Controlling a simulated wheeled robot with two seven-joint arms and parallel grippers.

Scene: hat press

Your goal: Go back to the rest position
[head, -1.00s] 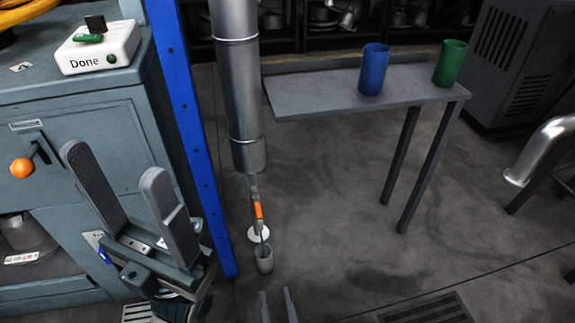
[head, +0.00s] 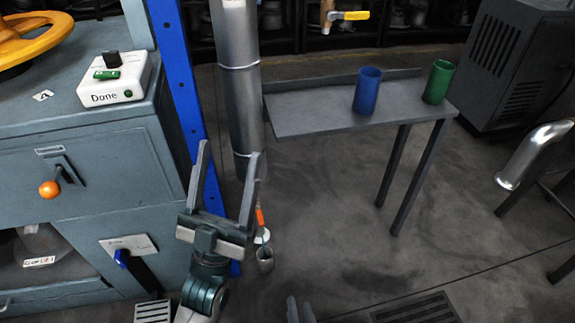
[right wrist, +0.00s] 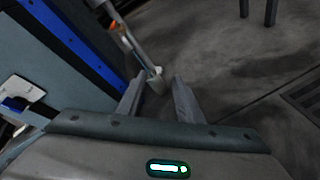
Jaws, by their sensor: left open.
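My left gripper (head: 229,150) stands upright in the head view, its two grey fingers spread with nothing between them. It is in front of the blue post and the grey pipe, right of the grey cabinet. My right gripper (head: 300,305) shows only as fingertips at the bottom edge of the head view. In the right wrist view its fingers (right wrist: 157,80) are apart and empty. A hanging pull handle (right wrist: 157,76) shows beyond the gap between those fingertips.
The grey cabinet (head: 120,195) carries a white "Done" box (head: 115,85) and a yellow wheel (head: 35,40). The blue post (head: 175,85) and grey pipe (head: 240,95) rise beside it. A shelf (head: 300,117) holds a blue cup (head: 367,90) and a green cup (head: 438,82). Floor is clear centre right.

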